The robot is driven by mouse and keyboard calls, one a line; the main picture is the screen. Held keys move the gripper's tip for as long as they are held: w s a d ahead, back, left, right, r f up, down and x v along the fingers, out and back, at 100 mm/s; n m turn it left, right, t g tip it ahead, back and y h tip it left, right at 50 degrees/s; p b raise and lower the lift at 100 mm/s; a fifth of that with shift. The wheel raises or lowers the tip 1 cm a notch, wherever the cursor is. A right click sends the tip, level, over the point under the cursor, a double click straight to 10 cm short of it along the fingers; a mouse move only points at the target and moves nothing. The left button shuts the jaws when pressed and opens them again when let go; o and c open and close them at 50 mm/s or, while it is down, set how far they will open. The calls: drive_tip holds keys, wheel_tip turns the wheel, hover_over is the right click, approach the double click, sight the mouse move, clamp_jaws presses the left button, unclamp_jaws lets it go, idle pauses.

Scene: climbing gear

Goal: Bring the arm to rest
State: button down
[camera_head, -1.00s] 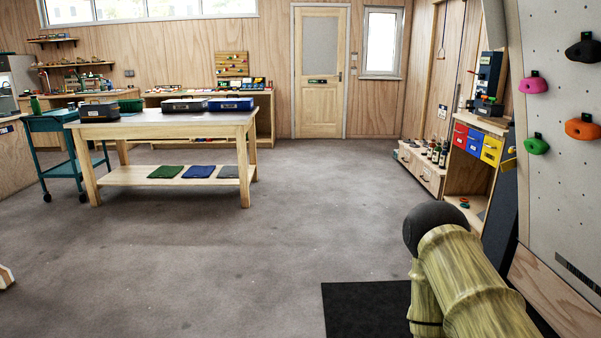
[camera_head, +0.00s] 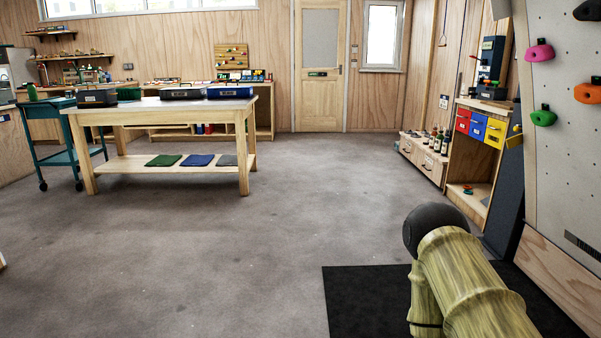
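My arm shows at the lower right of the head view, with yellow-green, bamboo-like links and a dark rounded joint. It is bent, and it stands over the edge of a black floor mat (camera_head: 352,300). My gripper is outside the picture, so its state and anything in it are hidden. No part of the visible arm touches the furniture or the wall.
A wooden workbench (camera_head: 160,106) with cases stands at the left, beside a teal cart (camera_head: 62,158). A climbing wall (camera_head: 565,150) with colored holds rises close on the right. A cabinet (camera_head: 470,165) with colored drawers stands beyond it. The grey floor (camera_head: 260,240) is open in the middle.

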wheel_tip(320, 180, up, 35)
drive_tip(key=p, duration=3.5)
drive_tip(key=shift+p, duration=0.3)
